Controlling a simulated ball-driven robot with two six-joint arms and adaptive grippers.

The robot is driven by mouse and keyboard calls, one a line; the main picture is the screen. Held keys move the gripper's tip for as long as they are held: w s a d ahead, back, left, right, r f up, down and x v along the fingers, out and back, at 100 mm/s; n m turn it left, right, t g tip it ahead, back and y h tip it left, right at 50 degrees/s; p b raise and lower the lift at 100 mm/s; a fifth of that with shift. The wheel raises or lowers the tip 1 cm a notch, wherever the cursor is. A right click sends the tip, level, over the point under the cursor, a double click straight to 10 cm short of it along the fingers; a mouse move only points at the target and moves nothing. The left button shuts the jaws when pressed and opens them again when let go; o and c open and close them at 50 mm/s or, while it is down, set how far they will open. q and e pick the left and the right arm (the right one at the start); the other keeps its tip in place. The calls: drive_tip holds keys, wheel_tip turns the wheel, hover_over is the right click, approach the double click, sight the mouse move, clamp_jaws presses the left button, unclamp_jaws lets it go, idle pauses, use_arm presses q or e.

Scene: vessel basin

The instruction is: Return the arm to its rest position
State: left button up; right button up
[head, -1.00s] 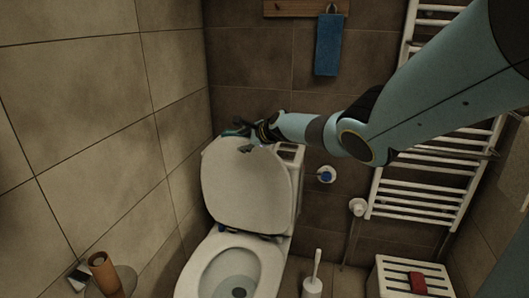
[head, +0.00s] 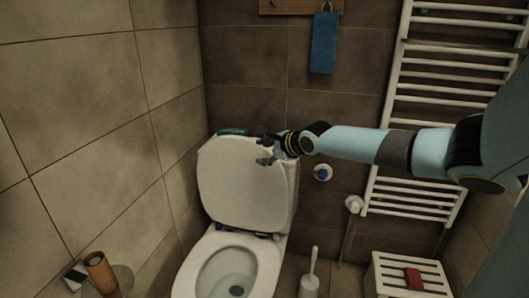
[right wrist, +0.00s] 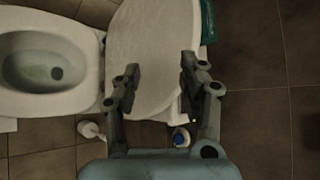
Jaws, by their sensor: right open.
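My right arm (head: 375,146) comes in from the right in the head view. My right gripper (head: 266,148) is near the upper right edge of the raised toilet lid (head: 240,185). In the right wrist view the right gripper (right wrist: 157,75) has its two fingers spread apart, with nothing held between them. The lid (right wrist: 150,45) shows beyond and between the fingers. I cannot tell whether a finger touches the lid. The toilet bowl (head: 228,265) is open below the upright lid. My left gripper does not show.
A towel radiator (head: 440,105) is on the wall at right. A blue towel (head: 323,43) hangs from a wooden rack. A toilet brush (head: 310,280) stands right of the bowl. A white slatted stool (head: 400,268) bears a red item (head: 413,278).

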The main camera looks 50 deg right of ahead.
idle(0.4)
drive_tip(key=s+a+f+n+g+b, duration=0.1)
drive_tip(key=s+a+f+g, duration=0.1)
drive_tip(key=s+a+f, duration=0.55)
drive_tip(key=s+a+f+n+g+b, duration=0.2)
drive_tip(key=s+f, duration=0.6)
drive_tip(key=f, duration=0.6)
drive_tip(key=s+a+f+n+g+b, duration=0.15)
drive_tip(key=s+a+f, duration=0.25)
drive_tip(key=s+f, duration=0.5)
drive_tip(key=s+a+f+n+g, duration=0.1)
drive_tip(key=s+a+f+n, duration=0.4)
drive_tip(key=s+n, duration=0.2)
drive_tip(key=s+a+f+n+g+y, duration=0.1)
drive_tip(key=s+a+f+n+g, duration=0.1)
drive_tip(key=s+a+f+n, duration=0.3)
drive_tip(key=s+a+f+n+g, duration=0.2)
drive_tip(key=s+a+f+n, duration=0.3)
drive_tip(key=s+n, duration=0.6)
drive_tip(key=shift+s+a+f+y+b, duration=0.35)
drive_tip(key=shift+s+f, duration=0.2)
drive_tip(key=shift+s, duration=0.4)
